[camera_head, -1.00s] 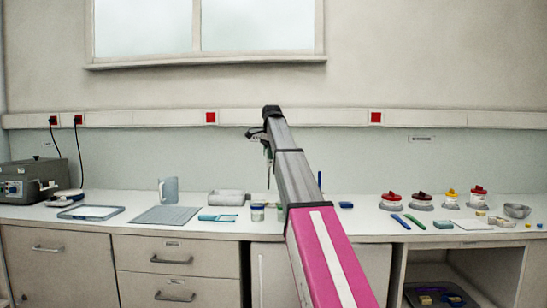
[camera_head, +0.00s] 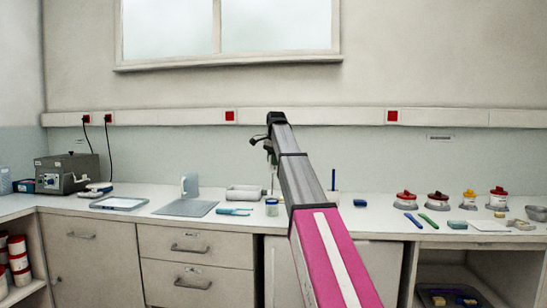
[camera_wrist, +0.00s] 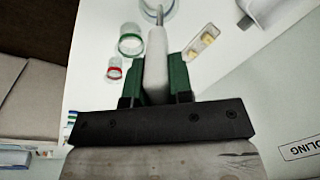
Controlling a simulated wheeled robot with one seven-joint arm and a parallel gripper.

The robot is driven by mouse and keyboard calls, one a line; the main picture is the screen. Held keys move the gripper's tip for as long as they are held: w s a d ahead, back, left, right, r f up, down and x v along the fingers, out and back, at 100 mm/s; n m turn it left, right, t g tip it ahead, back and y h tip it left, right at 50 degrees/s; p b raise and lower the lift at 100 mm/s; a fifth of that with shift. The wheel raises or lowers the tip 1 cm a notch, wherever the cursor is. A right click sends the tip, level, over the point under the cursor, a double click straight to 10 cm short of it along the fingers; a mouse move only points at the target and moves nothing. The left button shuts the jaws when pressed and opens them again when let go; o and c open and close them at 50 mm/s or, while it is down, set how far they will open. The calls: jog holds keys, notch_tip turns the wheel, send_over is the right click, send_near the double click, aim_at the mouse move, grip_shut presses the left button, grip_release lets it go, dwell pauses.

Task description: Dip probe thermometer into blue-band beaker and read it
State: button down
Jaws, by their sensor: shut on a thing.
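My gripper (camera_wrist: 160,85) is shut on the white handle of the probe thermometer (camera_wrist: 156,58). Its thin metal stem points to the top of the wrist view. A clear beaker (camera_wrist: 170,11), cut off by the top edge, lies around the stem tip in the picture; I cannot tell whether the tip is inside it or above it. A green-band beaker (camera_wrist: 131,44) and a smaller red-band one (camera_wrist: 115,70) stand to the left. In the head view, a beaker with a blue band (camera_head: 272,207) stands on the bench below my gripper (camera_head: 268,146). The thermometer's display is not readable.
A small tray with yellowish pieces (camera_wrist: 201,43) lies right of the stem. On the bench are a grey mat (camera_head: 186,208), a grey machine (camera_head: 66,173) and several lidded jars (camera_head: 405,199). A thin blue post (camera_head: 333,180) stands right of my arm.

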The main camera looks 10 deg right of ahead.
notch_tip(320, 180, down, 8)
dwell(1.0)
dwell(0.5)
jog(key=shift+r, duration=0.1)
dwell(1.4)
jog(key=shift+r, duration=5.55)
jog(key=m, duration=0.5)
jog(key=shift+m+h, duration=0.3)
jog(key=shift+h, duration=0.1)
jog(key=shift+s, duration=0.1)
